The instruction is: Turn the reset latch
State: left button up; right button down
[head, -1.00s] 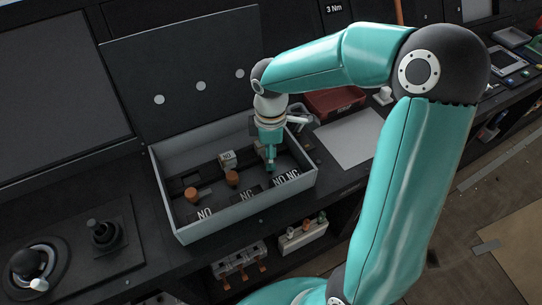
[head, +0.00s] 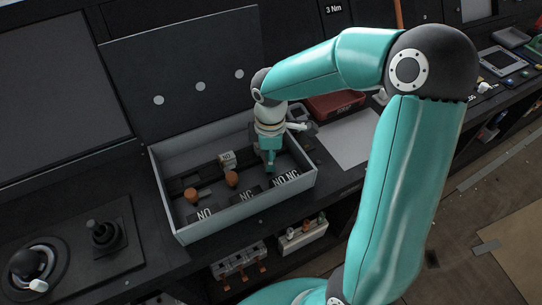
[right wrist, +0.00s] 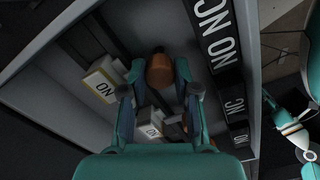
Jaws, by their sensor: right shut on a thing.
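My right gripper (head: 269,170) reaches down into an open grey box (head: 245,206), over its right part by the "NO NC" label (head: 286,179). In the right wrist view, its two fingers (right wrist: 160,92) stand on either side of an orange-brown knob (right wrist: 160,71) and are shut on it. In the head view the gripper hides this knob. Two more orange-brown knobs, the left one (head: 191,195) and the middle one (head: 232,178), stand by the "NO" and "NC" labels. No part is marked as a reset latch. My left gripper is not in view.
A small white block marked "NO" (head: 227,158) sits near the box's back. The raised dark lid (head: 185,75) stands behind. A red bin (head: 335,104) and a white sheet (head: 350,140) lie to the right. A joystick panel (head: 75,250) is at the left.

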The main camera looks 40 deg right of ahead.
jog(key=shift+m, duration=0.3)
jog(key=m+b, duration=0.2)
jog(key=m, duration=0.1)
jog(key=shift+f, duration=0.1)
jog(key=m+b, duration=0.1)
jog(key=m, duration=0.4)
jog(key=shift+b, duration=0.3)
jog(key=m+b, duration=0.1)
jog(key=m, duration=0.3)
jog(key=shift+m, duration=0.3)
jog(key=m+b, duration=0.1)
jog(key=m, duration=0.3)
jog(key=shift+m+b, duration=0.3)
jog(key=shift+m, duration=0.1)
jog(key=c, duration=0.9)
grip_release()
jog(key=shift+o, duration=0.2)
